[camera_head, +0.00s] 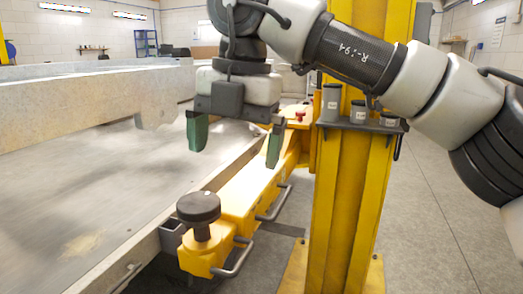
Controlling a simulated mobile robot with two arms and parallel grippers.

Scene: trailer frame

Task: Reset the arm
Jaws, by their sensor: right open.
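My right arm comes in from the right and reaches across the upper middle of the head view. My right gripper (234,146) hangs down from it with its two green fingers wide apart. It is open and nothing shows between the fingers. It is above the trailer frame's edge and the yellow beam (243,199). My left gripper is not in view.
The grey metal trailer frame (90,195) fills the left side. A black knob (198,208) and bar handles stand on the yellow beam. A yellow post (347,205) with a shelf of small grey canisters (331,102) rises right of centre. Bare floor (440,230) lies to the right.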

